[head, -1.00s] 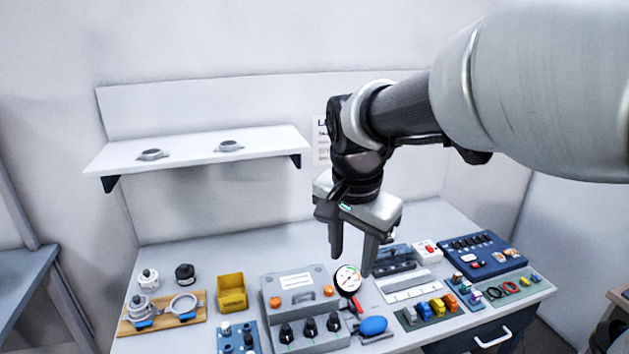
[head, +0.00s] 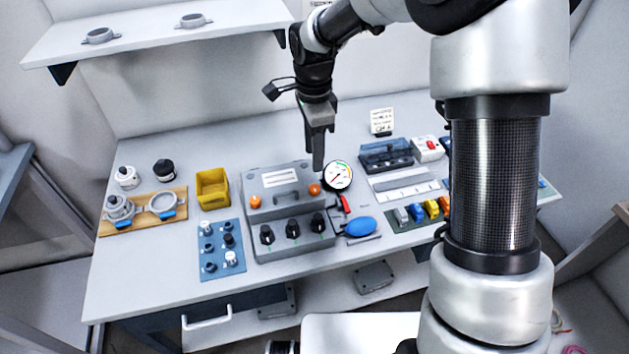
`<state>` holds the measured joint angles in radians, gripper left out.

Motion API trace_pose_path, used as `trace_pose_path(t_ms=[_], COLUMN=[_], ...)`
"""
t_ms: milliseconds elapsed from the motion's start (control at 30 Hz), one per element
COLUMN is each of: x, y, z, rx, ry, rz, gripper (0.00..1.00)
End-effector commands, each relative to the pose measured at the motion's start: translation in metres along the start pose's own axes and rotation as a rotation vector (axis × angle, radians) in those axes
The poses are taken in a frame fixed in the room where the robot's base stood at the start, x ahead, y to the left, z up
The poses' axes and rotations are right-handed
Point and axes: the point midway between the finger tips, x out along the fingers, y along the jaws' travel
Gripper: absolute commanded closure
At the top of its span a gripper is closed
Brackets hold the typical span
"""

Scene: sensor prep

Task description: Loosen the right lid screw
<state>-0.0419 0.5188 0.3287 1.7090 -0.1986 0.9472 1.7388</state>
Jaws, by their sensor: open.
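The grey box (head: 283,210) stands on the bench with a lid, a white label and a handle. The right lid screw (head: 314,189) is an orange knob at the lid's right end. A matching left orange screw (head: 254,202) is at the other end. My gripper (head: 318,168) points down just above the right screw, open with nothing seen in it. Its fingers line up one behind the other, so the gap does not show. I cannot tell whether the tips touch the screw.
A round gauge (head: 338,175) stands close right of the gripper. Black knobs (head: 292,229) line the box front. A blue bulb (head: 361,226), a yellow bin (head: 212,189) and a blue plate of fittings (head: 221,250) lie around it. The bench behind the box is clear.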

Motion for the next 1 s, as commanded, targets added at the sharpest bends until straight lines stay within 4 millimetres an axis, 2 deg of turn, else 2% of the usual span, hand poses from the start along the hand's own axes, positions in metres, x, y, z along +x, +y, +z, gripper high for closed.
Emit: trace_pose_path(t_ms=[33,300,500,700,933,967,1000], x=[0.013,0.07,0.099,0.109,0.11,0.11,0.11], y=[0.001,0.001,0.0,0.0,0.0,0.0,0.0], z=[0.0,0.0,0.0,0.0,0.0,0.0,0.0], rx=[-0.001,-0.001,-0.001,-0.001,-0.001,-0.001,-0.001], ry=[-0.002,-0.001,-0.001,0.0,0.0,0.0,0.0], rz=[0.005,0.004,0.001,-0.001,-0.001,-0.001,-0.001], gripper=[0.6,0.6,0.6,0.6,0.6,0.62,0.68])
